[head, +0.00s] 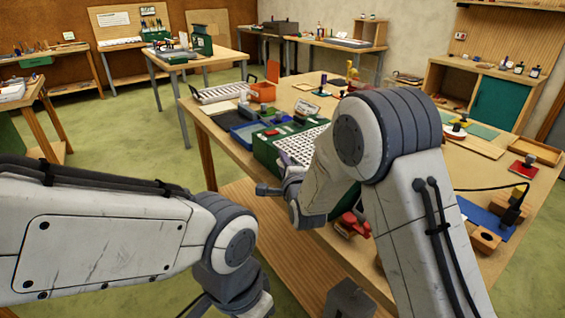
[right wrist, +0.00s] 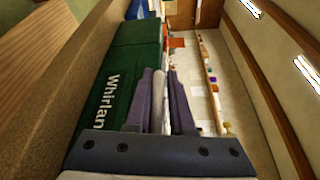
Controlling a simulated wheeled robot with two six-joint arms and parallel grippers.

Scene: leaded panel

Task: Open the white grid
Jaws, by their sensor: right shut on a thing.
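The white grid (head: 303,146) lies on top of a green box (head: 263,150) near the front edge of the wooden table. My right arm hides part of its right side. My right gripper (head: 268,188) is at the near side of the box. In the right wrist view, its two purple-grey fingers (right wrist: 164,85) are close together at the top edge of the green box (right wrist: 118,85), which bears white lettering. A thin pale strip, the edge of the white grid (right wrist: 158,105), is between them.
The wooden table (head: 225,150) also holds a blue tray (head: 247,134) and an orange bin (head: 263,92) behind the box. A red object (head: 350,225) lies near the front edge, and a blue mat (head: 487,219) is at right.

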